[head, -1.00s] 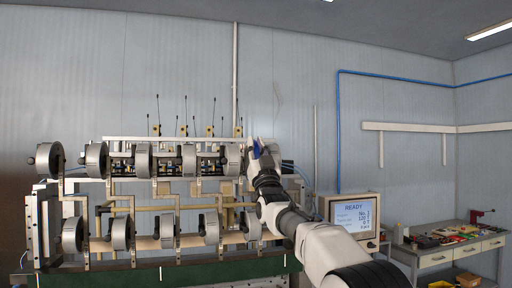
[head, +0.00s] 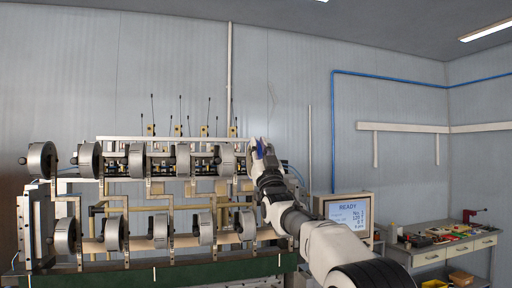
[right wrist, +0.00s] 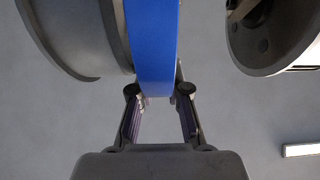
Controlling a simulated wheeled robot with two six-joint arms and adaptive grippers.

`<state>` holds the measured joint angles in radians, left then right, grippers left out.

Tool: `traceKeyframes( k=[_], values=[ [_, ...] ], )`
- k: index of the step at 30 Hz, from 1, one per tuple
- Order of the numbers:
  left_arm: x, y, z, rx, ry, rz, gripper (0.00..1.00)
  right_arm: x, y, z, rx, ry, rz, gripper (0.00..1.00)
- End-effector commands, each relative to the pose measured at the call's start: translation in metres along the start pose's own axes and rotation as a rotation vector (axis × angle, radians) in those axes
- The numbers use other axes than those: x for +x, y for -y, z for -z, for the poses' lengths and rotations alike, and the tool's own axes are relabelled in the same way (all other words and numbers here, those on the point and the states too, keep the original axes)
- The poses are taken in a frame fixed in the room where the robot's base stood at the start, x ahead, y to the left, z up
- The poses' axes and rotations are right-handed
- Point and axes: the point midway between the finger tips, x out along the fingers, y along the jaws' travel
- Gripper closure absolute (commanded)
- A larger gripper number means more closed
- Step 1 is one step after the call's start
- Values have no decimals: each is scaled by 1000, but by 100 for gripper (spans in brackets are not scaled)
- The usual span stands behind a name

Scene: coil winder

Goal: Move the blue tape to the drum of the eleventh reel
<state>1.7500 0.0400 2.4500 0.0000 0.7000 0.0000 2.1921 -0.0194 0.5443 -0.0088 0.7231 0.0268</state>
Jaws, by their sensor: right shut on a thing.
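My right gripper (head: 262,150) is at the right end of the upper row of reels, shut on the blue tape (head: 265,148). In the right wrist view, the blue tape (right wrist: 153,45) shows as a broad blue band held between the two fingertips (right wrist: 160,92). A grey reel (right wrist: 70,30) is close to its left, its rim at the tape's edge; I cannot tell whether they touch. Another round grey part (right wrist: 275,35) is apart on the right. I cannot tell which reel is the eleventh. My left gripper is not in view.
The coil winder carries an upper row of grey reels (head: 137,160) and a lower row (head: 160,230) on a frame above a green base (head: 200,268). A monitor (head: 347,212) reading READY stands to the right. A workbench (head: 450,250) with tools is farther right.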

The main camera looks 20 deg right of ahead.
Motion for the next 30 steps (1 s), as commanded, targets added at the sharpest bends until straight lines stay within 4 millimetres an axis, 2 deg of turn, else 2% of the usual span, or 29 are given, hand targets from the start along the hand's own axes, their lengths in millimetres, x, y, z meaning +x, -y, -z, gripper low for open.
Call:
traceKeyframes(
  k=[21,30],
  values=[
    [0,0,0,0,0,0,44,0,-22,0,0,0,0,100],
    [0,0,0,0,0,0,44,0,-24,0,0,0,0,100]
  ],
)
